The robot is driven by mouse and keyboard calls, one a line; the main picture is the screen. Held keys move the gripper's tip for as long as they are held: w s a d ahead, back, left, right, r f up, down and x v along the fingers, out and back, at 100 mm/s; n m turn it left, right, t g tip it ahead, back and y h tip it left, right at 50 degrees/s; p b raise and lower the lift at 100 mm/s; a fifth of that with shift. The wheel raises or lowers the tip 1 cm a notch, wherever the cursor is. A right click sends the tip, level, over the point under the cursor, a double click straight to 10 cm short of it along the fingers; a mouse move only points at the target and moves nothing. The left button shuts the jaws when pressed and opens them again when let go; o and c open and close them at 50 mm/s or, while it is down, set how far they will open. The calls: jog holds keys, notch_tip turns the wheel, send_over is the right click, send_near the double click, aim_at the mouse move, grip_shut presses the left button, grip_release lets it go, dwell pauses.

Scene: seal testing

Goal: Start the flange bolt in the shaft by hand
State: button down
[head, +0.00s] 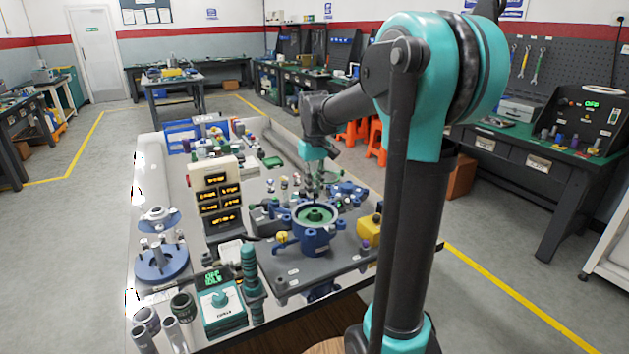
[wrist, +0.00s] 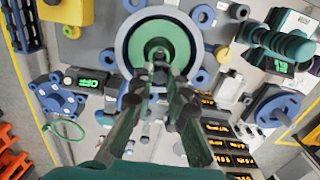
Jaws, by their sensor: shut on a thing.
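The blue pump-like housing (head: 312,238) stands on a grey plate on the bench. Its round top opening shows a green centre (head: 316,214), and I take this centre for the shaft end. In the wrist view the green centre (wrist: 143,43) lies inside a pale grey ring (wrist: 122,50). My gripper (head: 313,192) points down just above the opening. In the wrist view my gripper (wrist: 162,80) is shut on a small dark piece (wrist: 158,57), probably the flange bolt, mostly hidden by the fingers. The piece overlaps the green centre; I cannot tell whether it touches.
A display tower (head: 215,196) stands left of the housing. A teal-topped box (head: 222,308) and a ribbed teal post (head: 250,270) are in front. A yellow block (head: 370,232) is right of the housing. Blue flanged parts crowd the bench.

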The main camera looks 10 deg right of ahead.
jog(key=shift+f, duration=0.45)
jog(key=n, duration=0.5)
jog(key=shift+r, duration=0.1)
jog(key=n, duration=0.7)
jog(key=shift+d, duration=0.1)
jog(key=shift+f, duration=0.25)
jog(key=shift+f, duration=0.65)
jog(key=shift+f, duration=1.05)
dwell(0.9)
jog(key=m, duration=0.4)
